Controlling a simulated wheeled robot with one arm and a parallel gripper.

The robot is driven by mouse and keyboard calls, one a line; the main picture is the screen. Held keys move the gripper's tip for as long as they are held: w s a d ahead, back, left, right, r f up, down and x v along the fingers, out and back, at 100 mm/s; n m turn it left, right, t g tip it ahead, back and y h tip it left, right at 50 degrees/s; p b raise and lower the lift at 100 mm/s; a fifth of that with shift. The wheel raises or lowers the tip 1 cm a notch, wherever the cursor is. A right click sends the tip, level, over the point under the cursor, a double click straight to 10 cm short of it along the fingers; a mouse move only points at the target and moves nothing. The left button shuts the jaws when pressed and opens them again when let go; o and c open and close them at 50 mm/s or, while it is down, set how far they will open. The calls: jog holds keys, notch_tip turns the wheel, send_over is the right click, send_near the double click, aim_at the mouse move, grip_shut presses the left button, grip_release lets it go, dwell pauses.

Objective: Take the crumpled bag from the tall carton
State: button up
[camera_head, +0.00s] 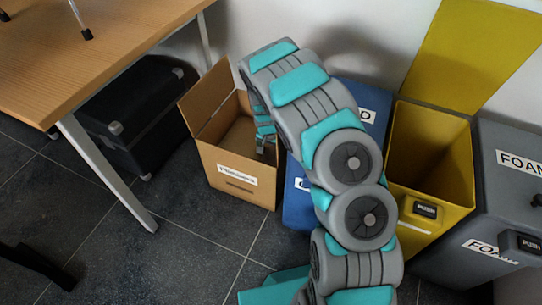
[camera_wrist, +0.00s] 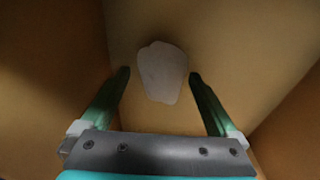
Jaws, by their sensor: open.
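The tall carton (camera_head: 258,194) is a brown cardboard box standing open on the floor in the head view, with a white label on its front. In the wrist view its brown inner walls (camera_wrist: 40,90) surround my gripper (camera_wrist: 160,75). The bag (camera_wrist: 163,72) is a pale, rounded shape on the carton's bottom. My gripper's two green fingers are apart, and the bag appears between and beyond their tips. I cannot tell how far above it they are. In the head view my gripper (camera_head: 264,140) reaches down into the carton, and the bag is hidden.
A blue bin (camera_head: 297,205) stands close to the carton's right, partly behind my arm. An open yellow bin (camera_head: 460,165) and a grey bin (camera_head: 450,262) are farther right. A wooden table (camera_head: 110,50) and a black case (camera_head: 140,115) are on the left.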

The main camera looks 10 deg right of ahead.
jog(key=shift+f, duration=0.3)
jog(key=shift+r, duration=0.1)
jog(key=c, duration=1.4)
jog(key=shift+r, duration=0.1)
